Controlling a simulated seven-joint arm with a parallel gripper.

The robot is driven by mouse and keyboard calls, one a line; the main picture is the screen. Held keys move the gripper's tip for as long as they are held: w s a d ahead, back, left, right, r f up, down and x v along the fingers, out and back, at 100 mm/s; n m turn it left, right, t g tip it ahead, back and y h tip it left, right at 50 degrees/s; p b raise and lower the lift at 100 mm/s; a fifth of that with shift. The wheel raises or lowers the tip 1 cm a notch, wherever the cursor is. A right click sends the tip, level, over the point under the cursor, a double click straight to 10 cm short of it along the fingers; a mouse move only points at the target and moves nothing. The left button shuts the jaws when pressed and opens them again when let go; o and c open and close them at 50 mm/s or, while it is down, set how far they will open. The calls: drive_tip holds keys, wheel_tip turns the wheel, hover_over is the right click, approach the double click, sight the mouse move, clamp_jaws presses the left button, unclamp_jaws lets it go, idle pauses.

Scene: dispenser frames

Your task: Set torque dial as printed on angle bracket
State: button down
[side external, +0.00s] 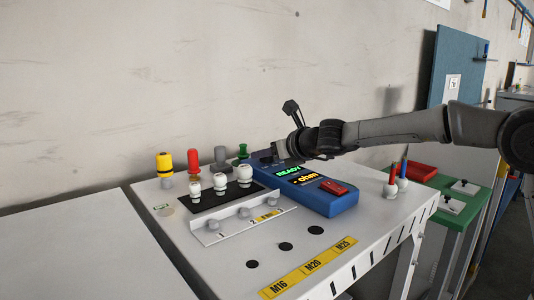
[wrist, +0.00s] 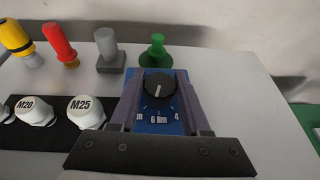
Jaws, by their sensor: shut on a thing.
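A blue device (side external: 320,200) stands on the white bench, with a green display reading "READY" and a yellow label below it. My gripper (wrist: 160,76) is shut on the dial, one finger on each side. In the side external view my gripper (side external: 279,150) is at the device's far end and the dial is hidden. A white angled plate (side external: 222,230) at the front may be the angle bracket; its yellow label is unreadable.
White caps (side external: 220,183) stand on a black strip left of the device. Yellow (side external: 165,163), red (side external: 194,160), grey and green pieces stand behind. Yellow M16, M20 and M25 labels (side external: 312,265) mark the front edge. Red and blue tools (side external: 396,178) stand at right.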

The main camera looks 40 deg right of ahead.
drive_tip(key=shift+c, duration=1.9)
unclamp_jaws()
drive_tip(key=v, duration=1.3)
drive_tip(key=shift+s+r, duration=0.2)
drive_tip(key=shift+s, duration=0.2)
